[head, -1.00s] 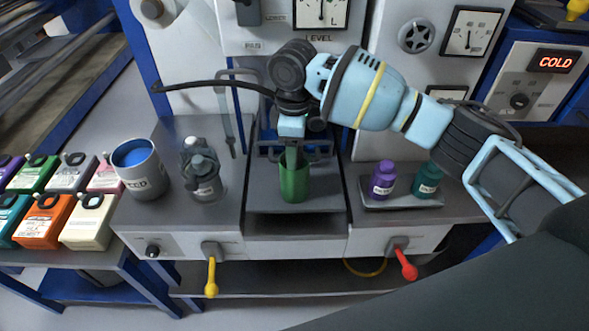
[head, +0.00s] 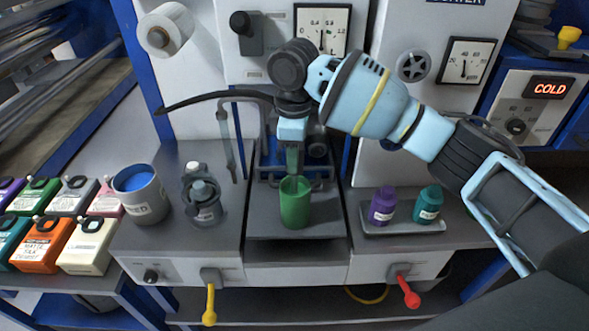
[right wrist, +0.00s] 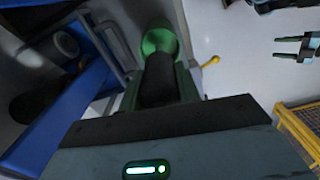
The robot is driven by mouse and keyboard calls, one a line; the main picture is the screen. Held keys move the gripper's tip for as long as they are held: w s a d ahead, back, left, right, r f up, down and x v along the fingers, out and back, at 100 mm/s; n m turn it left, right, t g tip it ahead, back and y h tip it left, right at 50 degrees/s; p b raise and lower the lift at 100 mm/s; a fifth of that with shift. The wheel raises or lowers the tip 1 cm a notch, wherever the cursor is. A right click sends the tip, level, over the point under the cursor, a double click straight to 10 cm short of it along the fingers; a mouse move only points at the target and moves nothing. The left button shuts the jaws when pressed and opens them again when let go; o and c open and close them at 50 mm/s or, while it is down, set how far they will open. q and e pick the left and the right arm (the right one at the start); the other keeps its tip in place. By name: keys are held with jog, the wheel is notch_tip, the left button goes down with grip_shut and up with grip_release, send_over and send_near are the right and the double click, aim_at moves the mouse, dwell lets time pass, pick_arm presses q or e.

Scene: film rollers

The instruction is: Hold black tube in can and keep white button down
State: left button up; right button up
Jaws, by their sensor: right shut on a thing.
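My right gripper (head: 293,145) points down above the green can (head: 295,204), which stands upright. It is shut on a dark green-edged piece, whose lower end shows at the can's mouth; contact is unclear. In the right wrist view a dark tube-like piece (right wrist: 160,78) lies in line with the green can (right wrist: 160,40). A curved black tube (head: 205,99) runs left from behind my right wrist; its right end is hidden. I cannot identify a white button with certainty. My left gripper (right wrist: 290,46) appears open and empty at the right of the wrist view.
A grey can of blue paint (head: 143,200) and a dark pump-like fitting (head: 203,205) stand left. A tray (head: 400,228) with purple (head: 382,206) and teal (head: 428,205) bottles stands right. Yellow (head: 209,305) and red (head: 407,292) levers project below. A display (head: 549,87) reads COLD.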

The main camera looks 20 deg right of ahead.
pick_arm(q)
jog(key=shift+r, duration=0.1)
pick_arm(e)
jog(key=shift+r, duration=2.4)
jog(key=shift+r+p, duration=1.15)
jog(key=shift+r, duration=1.9)
pick_arm(q)
jog(key=shift+t, duration=0.6)
jog(key=shift+w+r, duration=1.9)
jog(key=shift+r, duration=0.3)
pick_arm(e)
notch_tip(320, 180, up, 9)
jog(key=shift+f, duration=0.15)
